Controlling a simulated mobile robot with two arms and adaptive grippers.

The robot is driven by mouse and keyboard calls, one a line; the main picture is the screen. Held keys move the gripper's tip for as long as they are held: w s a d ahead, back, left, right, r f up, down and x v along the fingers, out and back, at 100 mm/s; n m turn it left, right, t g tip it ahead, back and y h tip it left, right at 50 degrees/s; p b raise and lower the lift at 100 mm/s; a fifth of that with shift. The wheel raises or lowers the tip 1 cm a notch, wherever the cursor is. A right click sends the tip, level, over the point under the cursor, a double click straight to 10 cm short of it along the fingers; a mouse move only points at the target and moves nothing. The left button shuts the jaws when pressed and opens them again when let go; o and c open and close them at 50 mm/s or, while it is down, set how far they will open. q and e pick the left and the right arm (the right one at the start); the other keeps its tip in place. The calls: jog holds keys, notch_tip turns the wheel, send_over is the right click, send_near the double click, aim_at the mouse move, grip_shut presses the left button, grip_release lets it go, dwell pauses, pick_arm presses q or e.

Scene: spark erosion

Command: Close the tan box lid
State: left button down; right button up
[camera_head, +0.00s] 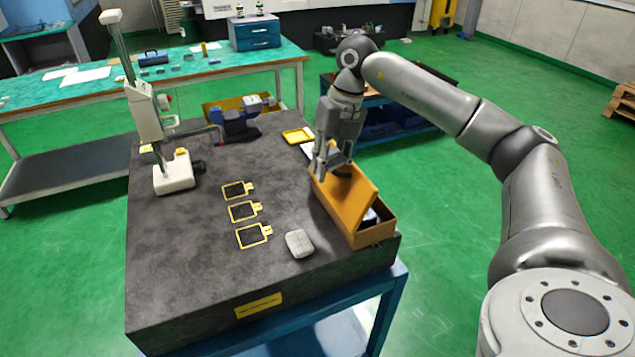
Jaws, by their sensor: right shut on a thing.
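The tan box (374,236) stands near the right edge of the dark stone table. Its tan lid (346,205) is tilted, partly open, with a dark gap showing along the right side. Something blue-grey shows inside the gap. My right gripper (334,172) is at the far end of the lid, pointing down, shut on the lid's edge as far as I can see; its fingertips partly cover that spot. My left gripper is not in view.
The stone table (190,270) carries a height gauge (174,170), several yellow-outlined frames (243,211), a grey rounded block (299,243) close left of the box, a yellow tray (298,135) and a blue vise-like tool (238,122). The table's front middle is clear.

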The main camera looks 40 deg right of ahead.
aim_at(350, 162)
jog(key=shift+f, duration=0.3)
jog(key=shift+s+d+r, duration=0.1)
jog(key=shift+s+d, duration=0.1)
jog(key=shift+d, duration=0.8)
jog(key=shift+d, duration=0.95)
jog(key=shift+s+d+f, duration=0.15)
jog(key=shift+d+f, duration=0.05)
jog(key=shift+d, duration=0.3)
jog(key=shift+s+d+f, duration=0.1)
jog(key=shift+d+f, duration=0.1)
jog(key=shift+d, duration=0.25)
